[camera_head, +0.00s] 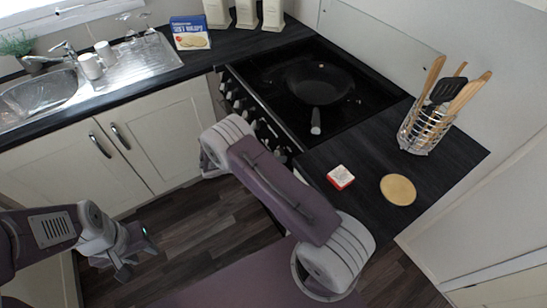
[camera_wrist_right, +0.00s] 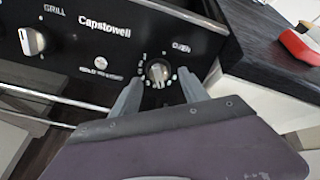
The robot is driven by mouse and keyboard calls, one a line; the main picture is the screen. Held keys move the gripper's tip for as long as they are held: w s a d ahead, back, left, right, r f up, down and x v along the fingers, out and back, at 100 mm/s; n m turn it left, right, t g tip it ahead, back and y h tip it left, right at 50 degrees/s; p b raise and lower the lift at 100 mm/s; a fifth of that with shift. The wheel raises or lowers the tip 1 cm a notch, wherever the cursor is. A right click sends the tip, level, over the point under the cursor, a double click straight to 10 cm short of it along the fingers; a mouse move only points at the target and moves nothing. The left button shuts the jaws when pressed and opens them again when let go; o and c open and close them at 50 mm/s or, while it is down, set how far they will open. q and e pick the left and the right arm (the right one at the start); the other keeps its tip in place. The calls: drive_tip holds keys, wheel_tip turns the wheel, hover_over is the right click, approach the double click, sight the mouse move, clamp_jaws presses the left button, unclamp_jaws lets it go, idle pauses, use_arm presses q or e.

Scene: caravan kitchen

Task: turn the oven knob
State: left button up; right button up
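The oven knob (camera_wrist_right: 158,72) is a round silver dial under the "OVEN" label on the black cooker panel (camera_wrist_right: 95,28) in the right wrist view. My right gripper (camera_wrist_right: 160,78) is open, with one fingertip on each side of the knob. Gaps show between the fingers and the knob; whether either touches is not clear. In the head view the row of cooker knobs (camera_head: 238,102) is partly hidden by my right arm, which also hides the right gripper. My left gripper (camera_head: 137,258) hangs empty above the floor at lower left, its fingers apart.
A grill knob (camera_wrist_right: 32,41) and small button (camera_wrist_right: 100,62) are left of the oven knob. A frying pan (camera_head: 318,82) sits on the hob. A red-and-white box (camera_head: 341,177), round board (camera_head: 398,189) and utensil basket (camera_head: 423,132) stand on the right worktop.

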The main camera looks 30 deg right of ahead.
drive_tip(key=b+v, duration=0.1)
drive_tip(key=v, duration=0.8)
